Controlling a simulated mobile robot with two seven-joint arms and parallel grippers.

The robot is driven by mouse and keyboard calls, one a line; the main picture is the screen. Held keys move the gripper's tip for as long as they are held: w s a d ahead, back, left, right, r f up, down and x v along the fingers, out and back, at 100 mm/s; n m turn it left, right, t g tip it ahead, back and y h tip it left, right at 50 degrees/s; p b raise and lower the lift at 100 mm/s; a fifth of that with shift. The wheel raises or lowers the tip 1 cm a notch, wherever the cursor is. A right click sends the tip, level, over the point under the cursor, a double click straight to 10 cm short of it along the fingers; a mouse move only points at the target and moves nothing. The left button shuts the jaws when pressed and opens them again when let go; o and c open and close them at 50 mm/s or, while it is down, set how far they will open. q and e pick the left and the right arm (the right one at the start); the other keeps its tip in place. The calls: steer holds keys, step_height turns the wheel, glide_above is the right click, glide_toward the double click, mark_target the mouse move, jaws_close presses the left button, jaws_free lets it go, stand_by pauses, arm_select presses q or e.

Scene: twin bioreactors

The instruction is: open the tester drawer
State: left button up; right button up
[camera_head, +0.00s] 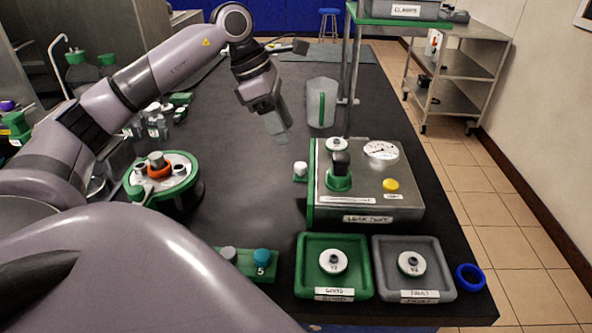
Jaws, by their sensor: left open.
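The tester (405,205) is a grey metal box with green edging, a gauge and a yellow button on top. It stands at the right of the dark bench, with a label on its front. I cannot make out a separate drawer or see it standing out from the box. My left gripper (277,128) points down over the bench, behind and to the left of the tester. It is open, apart from the tester, and nothing shows between its fingers. My right gripper is not in view.
A green tray (303,289) and a grey tray (443,290) lie in front of the tester. A blue ring (470,277) lies near the bench's right edge. A jug (319,103) stands behind the tester. A green-rimmed round device (186,184) stands left. The middle bench is clear.

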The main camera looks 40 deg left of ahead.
mark_target(298, 165)
arm_select(q)
steer(key=shift+x, duration=4.15)
steer(key=shift+s+a+f, duration=0.1)
steer(key=shift+s+a, duration=0.05)
steer(key=shift+a, duration=0.05)
jaws_close()
